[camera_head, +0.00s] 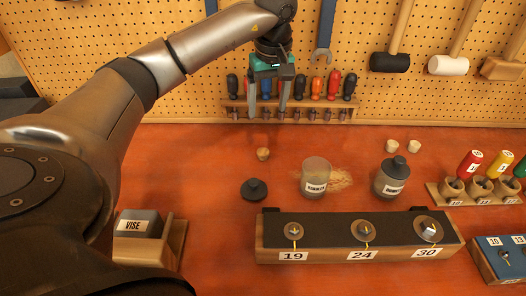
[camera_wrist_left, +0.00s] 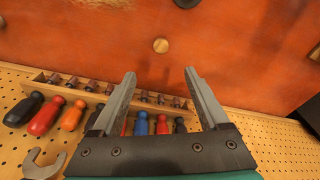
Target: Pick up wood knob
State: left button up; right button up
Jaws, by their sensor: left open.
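A small round wood knob (camera_head: 263,154) sits alone on the red-brown bench, behind the black lid. It also shows in the left wrist view (camera_wrist_left: 160,45), ahead of the fingertips and roughly centred between them. My left gripper (camera_head: 267,112) is open and empty, with its fingers pointing down in front of the screwdriver rack. The fingers are apart from the knob. Two similar pale wooden pieces (camera_head: 402,146) stand farther right, behind the dark jar. My right gripper is in neither view.
A screwdriver rack (camera_head: 290,109) lines the pegboard close to my left gripper. A black lid (camera_head: 254,189) and a labelled clear jar (camera_head: 317,177) stand nearby. A dark jar (camera_head: 391,180) and a numbered block (camera_head: 330,254) are farther right and in front. Bench around the knob is clear.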

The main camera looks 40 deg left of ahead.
pick_arm(q)
jog(key=b, duration=0.1)
send_over(263, 151)
jog(key=d, duration=0.1)
jog(key=f, duration=1)
jog(key=shift+s+d, duration=0.1)
jog(key=shift+s, duration=0.1)
jog(key=shift+w+a+f+b, duration=0.1)
jog(key=shift+a+f+b, duration=0.15)
jog(key=shift+f, duration=1.15)
jog(key=shift+w+a+f+b, duration=0.15)
jog(key=shift+a+f, duration=0.1)
jog(key=shift+f, duration=1.1)
jog(key=shift+s, duration=0.1)
grip_shut()
